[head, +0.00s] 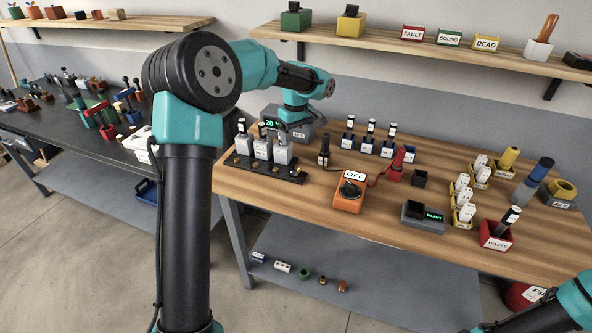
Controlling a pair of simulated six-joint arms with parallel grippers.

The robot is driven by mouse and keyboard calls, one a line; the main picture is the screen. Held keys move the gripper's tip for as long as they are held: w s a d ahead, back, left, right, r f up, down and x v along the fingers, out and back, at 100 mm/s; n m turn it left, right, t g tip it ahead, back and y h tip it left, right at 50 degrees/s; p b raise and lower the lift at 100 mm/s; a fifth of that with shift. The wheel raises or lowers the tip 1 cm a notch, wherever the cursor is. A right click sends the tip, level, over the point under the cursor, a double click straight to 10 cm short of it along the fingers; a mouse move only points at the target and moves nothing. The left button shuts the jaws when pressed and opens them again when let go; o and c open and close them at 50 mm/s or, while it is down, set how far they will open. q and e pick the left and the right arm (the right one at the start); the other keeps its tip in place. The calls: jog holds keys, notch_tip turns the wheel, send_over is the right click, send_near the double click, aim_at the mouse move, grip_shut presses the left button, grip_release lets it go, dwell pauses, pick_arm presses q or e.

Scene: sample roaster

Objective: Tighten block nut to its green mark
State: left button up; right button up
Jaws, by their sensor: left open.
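A black terminal block (292,178) lies at the left end of the wooden bench, with several upright grey-white units (262,148) on it. Small brass-coloured spots, perhaps nuts (256,166), show along its front. The green mark is too small to make out. My left gripper (291,127) is above and just behind the block, pointing down near a grey meter. It is open; its fingertips are small and partly merge with what is behind, so I cannot tell how close they are to the block. My right arm enters at the bottom right, its gripper out of frame.
A grey meter with a green "20" display (272,124) stands behind the block. An orange "OFF" switch box (348,194), a black-and-white post (323,150) and a red clip (396,165) with a cable stand to the right. Bench space in front of the block is clear.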

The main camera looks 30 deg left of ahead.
aim_at(296, 172)
pick_arm(q)
notch_tip(296, 172, down, 15)
jog(key=shift+r, duration=0.1)
dwell(0.4)
jog(key=c, duration=0.9)
jog(key=shift+c, duration=0.2)
